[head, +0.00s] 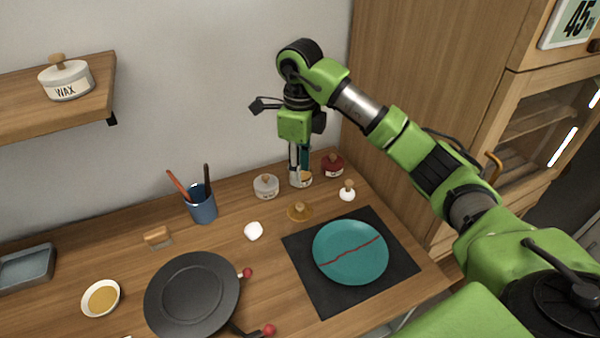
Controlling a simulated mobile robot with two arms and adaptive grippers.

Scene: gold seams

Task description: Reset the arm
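My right arm comes in from the lower right and arches over the back of the wooden counter. My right gripper (298,172) points down at a small jar (301,180) near the wall. A thin teal upright thing (305,157) shows beside the grey fingers. I cannot tell whether the fingers hold it or it stands in the jar, and the finger gap is too small to read. My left gripper is not in view. A teal plate (350,262) with a red wavy seam lies on a dark mat (402,262) at the front right.
A white jar (266,186) and a dark red jar (332,165) flank the gripper. A blue cup (202,206) holds sticks. A wall shelf (95,95) and tall cabinet (440,65) bound the space.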

